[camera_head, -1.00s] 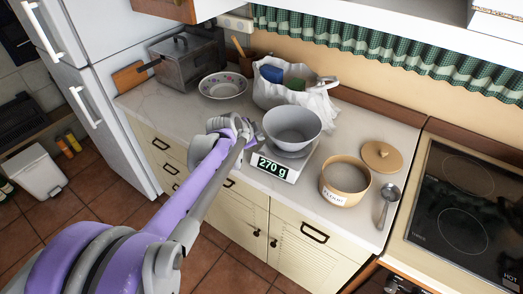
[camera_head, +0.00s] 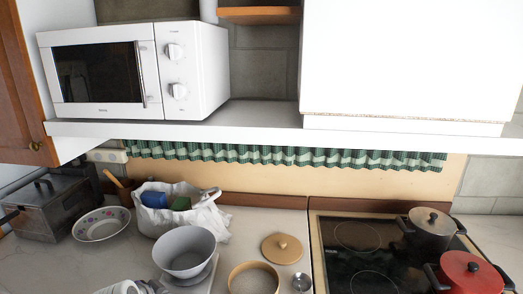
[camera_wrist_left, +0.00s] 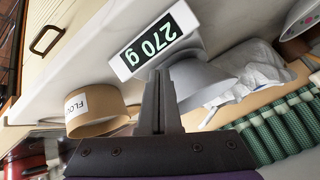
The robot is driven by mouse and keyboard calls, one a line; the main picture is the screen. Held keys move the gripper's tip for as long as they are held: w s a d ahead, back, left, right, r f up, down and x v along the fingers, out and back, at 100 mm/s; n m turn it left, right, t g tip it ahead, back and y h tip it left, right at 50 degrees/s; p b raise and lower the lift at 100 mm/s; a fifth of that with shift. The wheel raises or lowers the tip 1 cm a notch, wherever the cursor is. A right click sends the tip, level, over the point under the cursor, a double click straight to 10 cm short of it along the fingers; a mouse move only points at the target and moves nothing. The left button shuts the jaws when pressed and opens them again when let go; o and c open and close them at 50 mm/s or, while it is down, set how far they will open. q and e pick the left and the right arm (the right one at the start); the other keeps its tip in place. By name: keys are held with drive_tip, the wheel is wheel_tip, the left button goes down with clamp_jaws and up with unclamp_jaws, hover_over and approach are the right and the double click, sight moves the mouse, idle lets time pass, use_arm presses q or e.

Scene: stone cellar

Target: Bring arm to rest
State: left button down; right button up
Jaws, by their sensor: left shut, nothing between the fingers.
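My left gripper (camera_wrist_left: 161,78) is shut and empty in the wrist view, its fingers together in front of the scale and bowl. In the head view only a grey part of my left arm shows at the bottom edge. The grey bowl (camera_head: 185,251) stands on the kitchen scale (camera_head: 205,284), whose display reads 270 g in the wrist view (camera_wrist_left: 158,40). The flour canister (camera_head: 254,279) stands open to the right of the scale. Its label shows in the wrist view (camera_wrist_left: 78,103). My right gripper is in neither view.
A wooden lid (camera_head: 282,248) and a spoon (camera_head: 301,282) lie by the canister. A white bag (camera_head: 180,210), patterned bowl (camera_head: 101,224) and metal box (camera_head: 45,205) stand behind. The hob (camera_head: 370,250) holds two pots. A shelf with a microwave (camera_head: 135,70) hangs above the counter.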

use_arm(q)
drive_tip(key=s+d+f+n+g, duration=0.1)
drive_tip(key=s+d+f+n, duration=0.1)
drive_tip(key=s, duration=0.5)
drive_tip(key=s+d+f+n, duration=0.2)
drive_tip(key=s+d, duration=0.2)
drive_tip(key=s, duration=0.3)
drive_tip(key=s+d+f+n+g, duration=0.1)
drive_tip(key=s+d+f+n, duration=0.1)
drive_tip(key=s, duration=0.5)
drive_tip(key=shift+d+f+n+g, duration=0.3)
drive_tip(key=shift+d+f+n, duration=0.1)
drive_tip(key=shift+d+f, duration=0.25)
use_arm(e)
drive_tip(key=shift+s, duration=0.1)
use_arm(q)
drive_tip(key=shift+r, duration=0.15)
